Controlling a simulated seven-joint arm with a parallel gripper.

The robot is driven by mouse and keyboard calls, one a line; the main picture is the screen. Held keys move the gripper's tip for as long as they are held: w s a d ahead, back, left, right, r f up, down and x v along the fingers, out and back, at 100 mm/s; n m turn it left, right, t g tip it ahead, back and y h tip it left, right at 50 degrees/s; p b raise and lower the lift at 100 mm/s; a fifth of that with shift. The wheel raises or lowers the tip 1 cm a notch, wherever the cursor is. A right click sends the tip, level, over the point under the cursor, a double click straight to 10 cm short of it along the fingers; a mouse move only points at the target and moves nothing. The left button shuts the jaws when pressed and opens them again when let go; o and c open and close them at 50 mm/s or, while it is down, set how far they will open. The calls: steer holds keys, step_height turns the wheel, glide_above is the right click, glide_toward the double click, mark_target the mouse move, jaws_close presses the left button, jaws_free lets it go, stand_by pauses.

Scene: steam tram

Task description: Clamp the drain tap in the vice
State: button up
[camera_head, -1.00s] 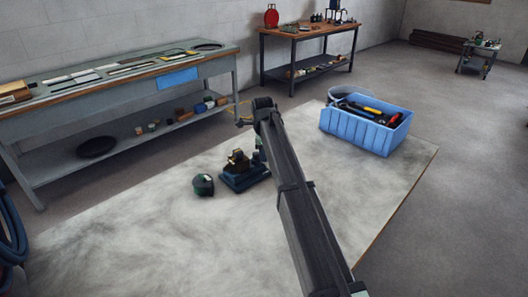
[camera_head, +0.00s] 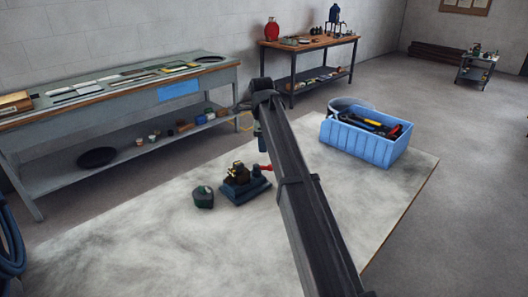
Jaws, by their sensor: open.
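A small blue vice (camera_head: 247,190) stands on the pale tabletop, just left of my arm. A brass-yellow and dark piece, which looks like the drain tap (camera_head: 237,171), sits upright at the vice's top. I cannot tell whether the jaws grip it. A red part (camera_head: 265,168), perhaps the vice's handle, shows at its right, partly behind my arm. My gripper (camera_head: 262,143) hangs above and behind the vice, apart from the tap. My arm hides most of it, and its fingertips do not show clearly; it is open.
A dark green lumpy object (camera_head: 203,197) stands left of the vice. A blue crate (camera_head: 365,146) of tools is at the back right of the pale table (camera_head: 130,245), whose front left is clear. A grey workbench (camera_head: 125,100) stands beyond.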

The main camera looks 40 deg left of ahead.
steer(key=shift+s+d+r, duration=0.1)
steer(key=shift+r, duration=0.55)
steer(key=shift+s+d+r, duration=0.1)
steer(key=shift+r, duration=0.5)
